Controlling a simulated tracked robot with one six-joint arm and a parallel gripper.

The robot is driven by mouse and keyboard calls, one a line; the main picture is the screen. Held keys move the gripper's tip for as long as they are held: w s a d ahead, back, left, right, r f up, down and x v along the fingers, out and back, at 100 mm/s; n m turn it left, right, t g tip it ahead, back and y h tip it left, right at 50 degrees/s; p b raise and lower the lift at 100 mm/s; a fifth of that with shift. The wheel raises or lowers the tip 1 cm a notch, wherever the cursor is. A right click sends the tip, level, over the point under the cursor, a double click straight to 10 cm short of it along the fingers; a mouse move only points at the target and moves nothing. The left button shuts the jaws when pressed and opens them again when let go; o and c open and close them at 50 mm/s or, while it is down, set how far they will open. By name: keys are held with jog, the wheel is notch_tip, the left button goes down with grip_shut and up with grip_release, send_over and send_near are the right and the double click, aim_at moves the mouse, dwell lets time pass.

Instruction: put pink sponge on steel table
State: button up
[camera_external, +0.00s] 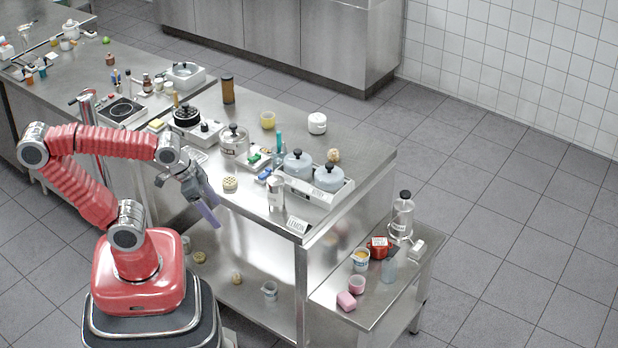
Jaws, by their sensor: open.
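A pink block that looks like the pink sponge (347,300) lies on the low steel side table (372,318), near its front left corner. A pink tub (358,285) stands right behind it. The large steel table (365,150) is higher and stands behind and left of the side table. My gripper (208,212) hangs pointing down at the front edge of the large table, well left of the pink block. It is open, and I see nothing held in it. The gap between its fingers is hard to make out.
Two lidded pots (327,178) in a white tray, a grey canister (276,194) and a LEMON label (298,225) crowd the large table's near corner. A red box (379,247) and a lidded steel jar (402,218) stand on the side table.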

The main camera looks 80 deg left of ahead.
jog(key=w+d+f+g, duration=0.1)
jog(key=w+d+f, duration=0.5)
jog(key=f, duration=0.6)
jog(key=w+d+f+h, duration=0.1)
jog(key=w+d+f, duration=0.5)
jog(key=f, duration=0.6)
jog(key=w+d+f+g, duration=0.1)
jog(key=w+d+f, duration=0.3)
jog(key=d+f, duration=0.6)
jog(key=w+a+f+n+t+y, duration=0.2)
jog(key=w+a+f+n+t, duration=0.25)
jog(key=f, duration=0.55)
jog(key=w+a+r+t+y, duration=0.4)
jog(key=w+a+r+t, duration=0.1)
jog(key=w+r, duration=0.3)
jog(key=shift+w+a+r+y, duration=0.35)
jog(key=shift+w+a, duration=0.2)
jog(key=shift+w, duration=0.1)
jog(key=shift+n, duration=0.25)
